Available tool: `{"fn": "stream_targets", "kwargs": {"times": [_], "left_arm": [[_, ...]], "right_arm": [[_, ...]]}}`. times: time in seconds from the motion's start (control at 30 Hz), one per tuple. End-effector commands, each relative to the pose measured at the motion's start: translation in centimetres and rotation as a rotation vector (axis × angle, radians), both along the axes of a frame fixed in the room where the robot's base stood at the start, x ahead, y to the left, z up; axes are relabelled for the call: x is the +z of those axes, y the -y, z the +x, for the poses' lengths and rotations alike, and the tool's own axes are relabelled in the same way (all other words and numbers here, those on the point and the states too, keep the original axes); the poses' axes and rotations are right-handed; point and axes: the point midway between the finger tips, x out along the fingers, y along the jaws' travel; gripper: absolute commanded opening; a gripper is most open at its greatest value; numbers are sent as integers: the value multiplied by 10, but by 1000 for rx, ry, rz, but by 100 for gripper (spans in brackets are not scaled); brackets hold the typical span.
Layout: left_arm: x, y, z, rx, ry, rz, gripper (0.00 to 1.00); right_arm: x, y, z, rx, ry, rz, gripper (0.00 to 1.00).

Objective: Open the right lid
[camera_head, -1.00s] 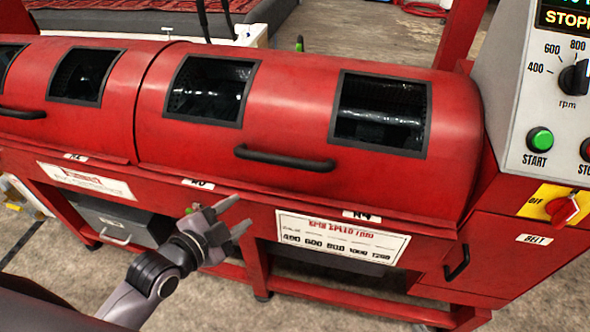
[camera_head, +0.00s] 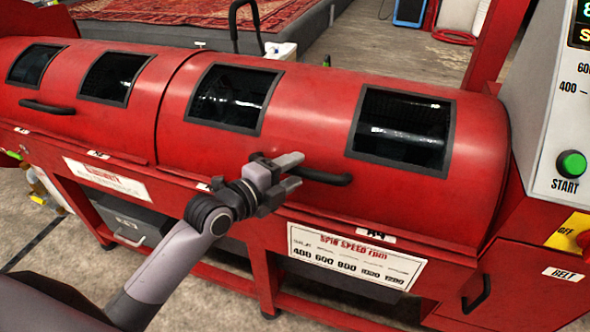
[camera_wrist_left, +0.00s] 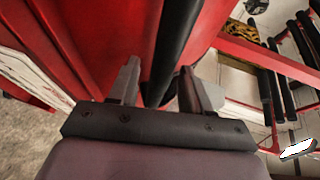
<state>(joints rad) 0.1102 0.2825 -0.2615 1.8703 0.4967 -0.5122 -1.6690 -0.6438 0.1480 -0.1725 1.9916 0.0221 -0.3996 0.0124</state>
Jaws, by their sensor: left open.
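The right lid (camera_head: 310,128) is a red curved cover with two dark windows, and it lies shut on the red machine. Its black bar handle (camera_head: 328,178) runs along its lower front. My left gripper (camera_head: 296,170) is open at the left end of this handle. In the left wrist view the black handle (camera_wrist_left: 172,45) runs away between the two spread fingers (camera_wrist_left: 160,92). I cannot tell whether a finger touches it. My right gripper is not in view.
The left lid (camera_head: 60,85) with its own black handle (camera_head: 46,107) is also shut. A control panel with a green START button (camera_head: 572,163) stands at the right. A speed label (camera_head: 350,258) is below the right lid. A patterned rug (camera_head: 190,30) lies behind.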

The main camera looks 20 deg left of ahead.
Motion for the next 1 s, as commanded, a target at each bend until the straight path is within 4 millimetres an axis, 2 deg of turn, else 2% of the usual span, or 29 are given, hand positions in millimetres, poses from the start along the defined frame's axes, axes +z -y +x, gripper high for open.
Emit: {"fn": "stream_targets", "kwargs": {"times": [0.13,0.43,0.47,0.6,0.83,1.0], "left_arm": [[-2,5,9,0,0,-1,48],[-2,5,10,0,0,0,48],[-2,5,10,0,0,0,45],[-2,5,10,0,0,-1,0],[0,5,11,0,0,0,0],[17,4,16,-1,5,0,0]], "right_arm": [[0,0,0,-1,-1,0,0],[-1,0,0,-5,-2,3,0],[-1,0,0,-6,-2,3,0],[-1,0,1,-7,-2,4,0],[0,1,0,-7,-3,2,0],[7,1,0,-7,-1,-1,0]]}}
